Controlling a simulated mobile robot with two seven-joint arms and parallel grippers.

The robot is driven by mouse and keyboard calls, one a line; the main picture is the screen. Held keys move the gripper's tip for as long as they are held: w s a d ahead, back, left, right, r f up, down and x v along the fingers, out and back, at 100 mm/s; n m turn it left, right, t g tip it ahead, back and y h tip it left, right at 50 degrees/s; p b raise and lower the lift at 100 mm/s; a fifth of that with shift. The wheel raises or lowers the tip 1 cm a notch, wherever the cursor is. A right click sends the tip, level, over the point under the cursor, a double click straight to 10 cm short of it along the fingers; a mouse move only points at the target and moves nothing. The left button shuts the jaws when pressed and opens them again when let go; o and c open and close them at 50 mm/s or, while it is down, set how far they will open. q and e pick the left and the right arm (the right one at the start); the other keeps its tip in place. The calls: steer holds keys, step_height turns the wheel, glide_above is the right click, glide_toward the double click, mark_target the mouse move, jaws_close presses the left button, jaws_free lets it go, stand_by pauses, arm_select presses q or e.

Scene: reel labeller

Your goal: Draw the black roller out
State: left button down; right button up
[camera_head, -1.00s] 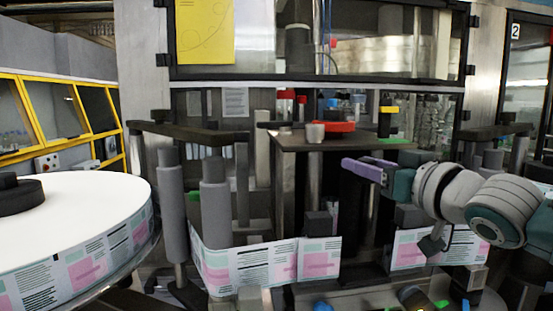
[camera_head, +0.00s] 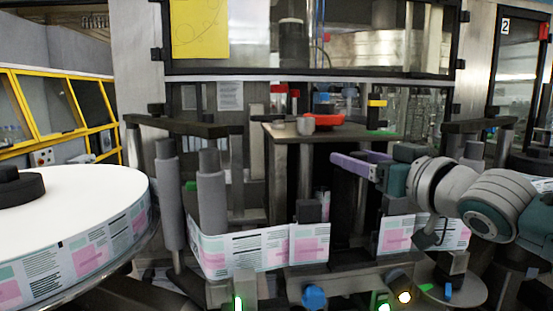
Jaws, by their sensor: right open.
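My right gripper (camera_head: 349,157) has purple fingers and points left, just under the right part of the dark platform. Its jaws are open. A dark upright shape, probably the black roller (camera_head: 346,207), stands below and behind the fingers under the platform. It is in shadow, so its outline and its gap to the fingers are unclear. No roller shows between the fingers. My left gripper is not in view.
The platform (camera_head: 290,132) carries a red part (camera_head: 324,121) and a small grey cup. Grey rollers (camera_head: 212,200) guide the printed label web (camera_head: 245,250) at left. A large white reel (camera_head: 90,195) stands far left. Lamps and a blue knob (camera_head: 314,296) line the front.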

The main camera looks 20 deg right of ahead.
steer(key=s+b, duration=0.1)
steer(key=s, duration=0.8)
steer(key=shift+s, duration=0.4)
steer(key=shift+d, duration=0.1)
